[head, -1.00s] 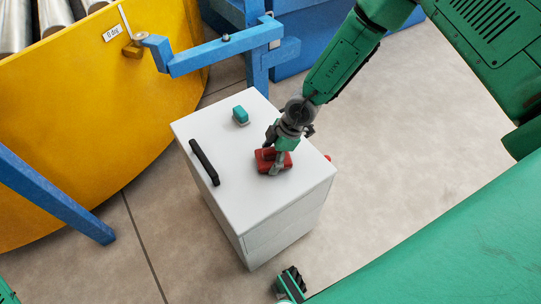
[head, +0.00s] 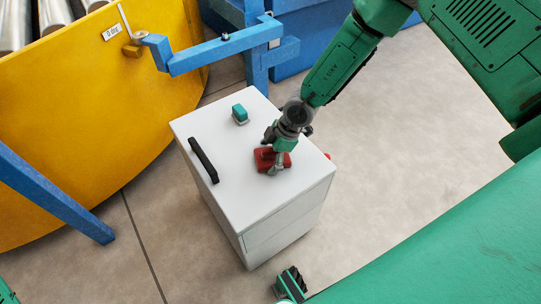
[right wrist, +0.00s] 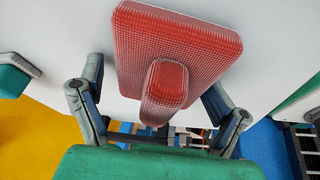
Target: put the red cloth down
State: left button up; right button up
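The red cloth (head: 264,158) lies on the white cabinet top (head: 235,192), near its right side. It is a flat pad with a raised ridge. My right gripper (head: 278,165) reaches down over it. In the right wrist view the red cloth (right wrist: 205,40) fills the upper middle, its ridge pointing back toward the palm.
A teal block (head: 240,115) and a black handle-like bar (head: 204,161) are on the cabinet top. A yellow curved structure (head: 95,110) stands at the left. A blue bracket arm (head: 215,54) spans behind the cabinet. The floor (head: 400,145) to the right is clear.

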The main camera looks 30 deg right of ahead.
jog(key=shift+s+d+f, duration=0.1)
jog(key=shift+s+f, duration=0.1)
jog(key=shift+f, duration=0.3)
jog(key=w+v, duration=0.1)
jog(key=v, duration=1.1)
jog(key=s+f+n, duration=0.1)
jog(key=s+n, duration=0.2)
jog(key=s+f+n+g+h+p, duration=0.1)
jog(key=s+n, duration=0.2)
jog(key=n, duration=0.1)
jog(key=s+d+n+g+h, duration=0.1)
jog(key=s+n, duration=0.2)
jog(key=n, duration=0.1)
jog(key=shift+d+f+p, duration=0.1)
jog(key=shift+f+p, duration=0.3)
jog(key=s+d+f+n+h+p, duration=0.15)
jog(key=s+n, duration=0.35)
jog(key=n, duration=0.6)
jog(key=s+d+n+h+p, duration=0.1)
jog(key=s+d+n+h, duration=0.25)
jog(key=n, duration=0.75)
jog(key=s+a+r+n+y+p, duration=0.1)
jog(key=s+n, duration=0.3)
jog(key=n, duration=0.8)
jog(key=s+a+n+y+p, duration=0.1)
jog(key=s+a+n, duration=0.3)
jog(key=n, duration=0.8)
jog(key=shift+s+r+t+y, duration=0.4)
jog(key=shift+s+y, duration=0.1)
jog(key=shift+w, duration=0.1)
